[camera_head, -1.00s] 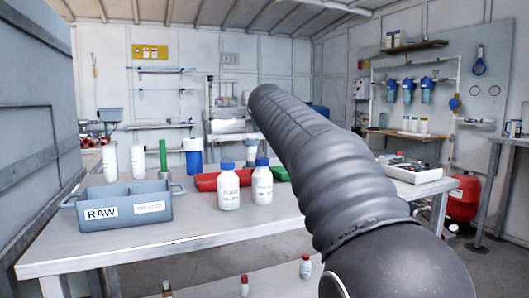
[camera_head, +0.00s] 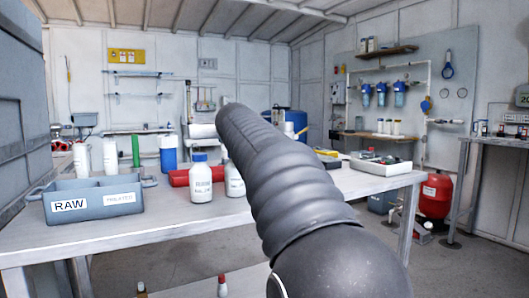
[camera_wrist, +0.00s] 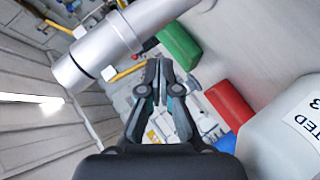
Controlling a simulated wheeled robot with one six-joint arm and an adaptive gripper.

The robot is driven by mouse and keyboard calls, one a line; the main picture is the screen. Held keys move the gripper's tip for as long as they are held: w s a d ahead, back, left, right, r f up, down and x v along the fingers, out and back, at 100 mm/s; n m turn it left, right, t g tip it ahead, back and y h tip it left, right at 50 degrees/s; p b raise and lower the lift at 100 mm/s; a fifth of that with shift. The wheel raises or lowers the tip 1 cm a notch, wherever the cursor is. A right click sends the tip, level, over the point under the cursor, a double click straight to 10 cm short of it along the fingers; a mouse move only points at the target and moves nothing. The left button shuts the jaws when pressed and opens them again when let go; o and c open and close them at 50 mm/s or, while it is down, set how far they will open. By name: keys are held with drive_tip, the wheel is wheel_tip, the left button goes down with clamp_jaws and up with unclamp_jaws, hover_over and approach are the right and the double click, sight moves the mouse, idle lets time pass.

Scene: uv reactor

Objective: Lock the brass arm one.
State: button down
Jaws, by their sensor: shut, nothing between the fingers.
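I cannot pick out a brass arm with certainty in either view. In the wrist view my gripper (camera_wrist: 158,70) is shut and empty, its dark fingertips together in front of the cluttered bench scene. In the head view my grey ribbed arm covers the middle of the picture, and the gripper is hidden behind it. A yellow panel (camera_head: 127,55) with small white parts hangs on the far wall. Blue filter housings (camera_head: 381,94) hang on the right wall board.
A bench (camera_head: 150,237) holds a grey RAW tray (camera_head: 95,204), a blue-capped bottle (camera_head: 200,184) and a red box (camera_head: 179,178). A large white container (camera_wrist: 275,140) and a grey cylinder (camera_wrist: 118,45) are near my gripper. A red tank (camera_head: 435,194) stands right; open floor lies beside it.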

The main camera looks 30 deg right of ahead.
drive_tip(key=shift+r, duration=0.15)
drive_tip(key=shift+r+p, duration=0.7)
drive_tip(key=shift+p, duration=0.05)
drive_tip(key=shift+a, duration=0.1)
drive_tip(key=s+a+r, duration=0.2)
drive_tip(key=s+a, duration=0.3)
drive_tip(key=a, duration=0.6)
drive_tip(key=shift+s+a+b, duration=0.25)
drive_tip(key=shift+s+b, duration=0.05)
